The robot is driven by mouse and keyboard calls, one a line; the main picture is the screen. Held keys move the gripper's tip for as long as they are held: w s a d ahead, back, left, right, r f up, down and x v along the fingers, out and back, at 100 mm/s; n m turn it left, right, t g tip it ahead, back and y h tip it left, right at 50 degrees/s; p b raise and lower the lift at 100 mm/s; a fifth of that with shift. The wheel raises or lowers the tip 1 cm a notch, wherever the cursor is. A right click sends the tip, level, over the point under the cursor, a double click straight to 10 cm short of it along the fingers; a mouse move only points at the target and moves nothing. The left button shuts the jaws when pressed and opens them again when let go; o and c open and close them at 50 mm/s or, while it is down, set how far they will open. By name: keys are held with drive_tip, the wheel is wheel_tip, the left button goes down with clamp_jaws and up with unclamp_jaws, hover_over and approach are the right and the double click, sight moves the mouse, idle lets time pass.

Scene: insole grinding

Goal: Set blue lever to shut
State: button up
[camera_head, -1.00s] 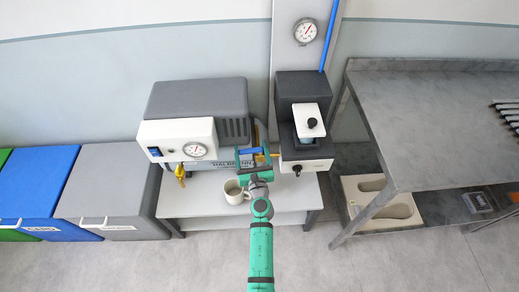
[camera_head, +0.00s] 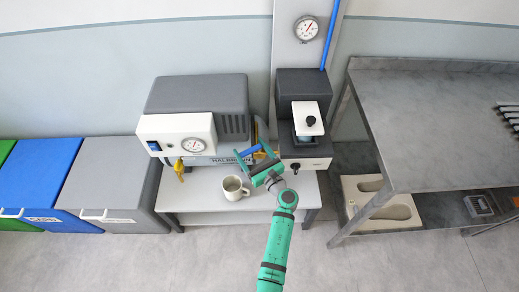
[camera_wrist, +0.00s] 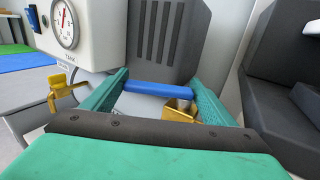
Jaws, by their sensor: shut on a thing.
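The blue lever (camera_head: 249,150) is at the front right of the grey and white compressor (camera_head: 197,97). It slants in the head view, its right end higher. In the wrist view the blue lever (camera_wrist: 158,89) lies across between my two green fingers. A yellow valve body (camera_wrist: 178,110) sits just below its right part. My gripper (camera_head: 255,153) is shut on the lever, one finger at each end. It also shows in the wrist view (camera_wrist: 158,78). The lever's ends and its pivot are partly hidden by the fingers.
A white mug (camera_head: 234,188) stands on the low table (camera_head: 200,200) just left of my gripper. A yellow tap (camera_head: 180,170) hangs at the compressor's front left. A dark machine (camera_head: 304,125) stands close on the right, and a steel bench (camera_head: 430,120) beyond it.

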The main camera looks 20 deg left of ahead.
drive_tip(key=shift+s+f, duration=0.2)
idle(0.3)
drive_tip(key=o, duration=1.5)
drive_tip(key=shift+c, duration=0.2)
drive_tip(key=shift+r, duration=0.15)
